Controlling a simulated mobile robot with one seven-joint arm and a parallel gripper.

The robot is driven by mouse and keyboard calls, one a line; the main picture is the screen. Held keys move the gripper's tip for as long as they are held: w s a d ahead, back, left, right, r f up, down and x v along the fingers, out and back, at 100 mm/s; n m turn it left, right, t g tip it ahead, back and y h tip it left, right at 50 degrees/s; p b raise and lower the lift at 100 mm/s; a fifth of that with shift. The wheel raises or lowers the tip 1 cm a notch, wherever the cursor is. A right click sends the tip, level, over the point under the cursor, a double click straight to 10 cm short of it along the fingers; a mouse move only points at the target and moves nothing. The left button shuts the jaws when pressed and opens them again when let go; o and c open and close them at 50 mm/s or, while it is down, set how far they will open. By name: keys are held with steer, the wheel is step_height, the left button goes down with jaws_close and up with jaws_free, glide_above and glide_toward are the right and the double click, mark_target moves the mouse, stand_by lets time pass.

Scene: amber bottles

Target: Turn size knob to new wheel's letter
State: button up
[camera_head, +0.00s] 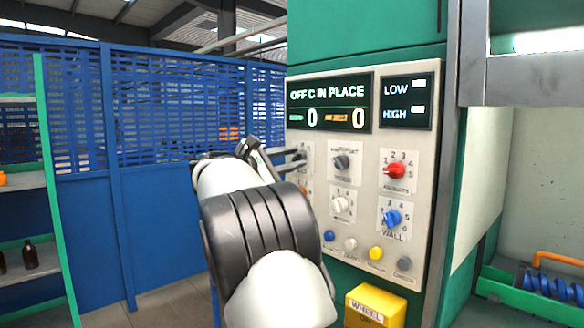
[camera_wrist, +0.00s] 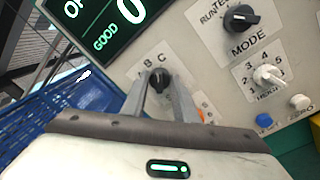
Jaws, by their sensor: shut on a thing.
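The size knob is a black knob (camera_wrist: 159,80) on a label whose letters B and C show above it in the wrist view; the rest of the label is partly hidden. My gripper (camera_wrist: 162,88) is shut on this knob, with one finger on each side. I cannot tell for sure which letter the knob points at. In the head view my gripper (camera_head: 295,160) reaches the panel's upper left knob, which the fingers mostly cover. The display (camera_head: 328,104) reads "OFF C IN PLACE" with two zeros.
The panel (camera_head: 365,155) also has a black mode knob (camera_head: 341,162), a white height knob (camera_head: 340,205), a red knob (camera_head: 396,171) and a blue wall knob (camera_head: 392,218). Several buttons sit below. A yellow wheel box (camera_head: 375,306) juts out underneath. Blue fencing (camera_head: 190,110) stands left.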

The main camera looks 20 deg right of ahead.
steer(key=shift+f+m+b, duration=0.1)
steer(key=shift+m+b, duration=0.45)
steer(key=shift+m, duration=0.25)
steer(key=o, duration=1.1)
steer(key=shift+c, duration=0.2)
steer(key=shift+a, duration=0.15)
steer(key=v, duration=1.7)
steer(key=shift+s, duration=0.1)
